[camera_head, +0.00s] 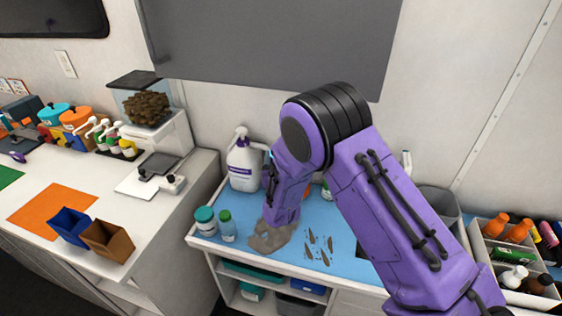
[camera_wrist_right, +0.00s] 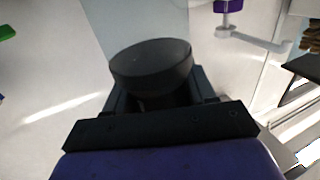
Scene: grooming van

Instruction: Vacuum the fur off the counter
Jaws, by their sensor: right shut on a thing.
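The blue-topped counter (camera_head: 290,209) is in the middle of the head view. A grey fur patch (camera_head: 268,238) lies near its front edge, and several brown tufts (camera_head: 318,246) lie to the right. My purple right arm reaches across from the right. My right gripper (camera_head: 269,180) is above the counter beside the white pump bottle (camera_head: 243,165), its fingers mostly hidden. In the right wrist view it is shut on a black round-ended thing (camera_wrist_right: 150,64). I cannot tell whether this is the vacuum. My left gripper is not in view.
Two teal-lidded jars (camera_head: 205,221) stand at the counter's front left. A caddy of bottles (camera_head: 512,260) stands at the right. The white left counter (camera_head: 110,185) holds an orange mat (camera_head: 50,208) and blue and brown boxes (camera_head: 107,240). A grey cabinet (camera_head: 275,45) hangs above.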

